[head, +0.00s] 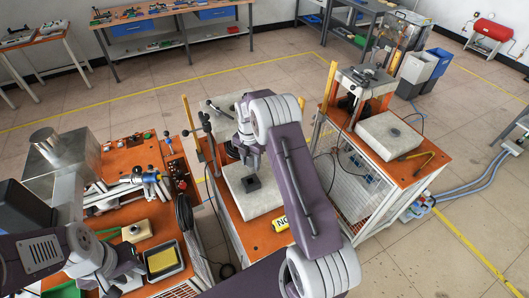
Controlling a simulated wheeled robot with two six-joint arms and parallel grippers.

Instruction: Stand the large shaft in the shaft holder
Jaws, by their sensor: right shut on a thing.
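My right gripper (250,163) points down over a pale block on the middle bench. It is shut on what looks like the large shaft, mostly hidden by my own wrist and fingers. Just below it a small dark square piece (252,184), which looks like the shaft holder, sits on the pale block (262,203). I cannot tell whether the shaft touches the holder. My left gripper (128,277) is low at the left, over the front of the left bench and apart from the holder. Its fingers are too small to read.
The left bench carries a steel box with an upright cylinder (43,140), a black tray with a yellow pad (163,260) and a small cream box (137,231). Another bench with a pale slab (388,138) stands to the right. My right arm covers the middle bench's right side.

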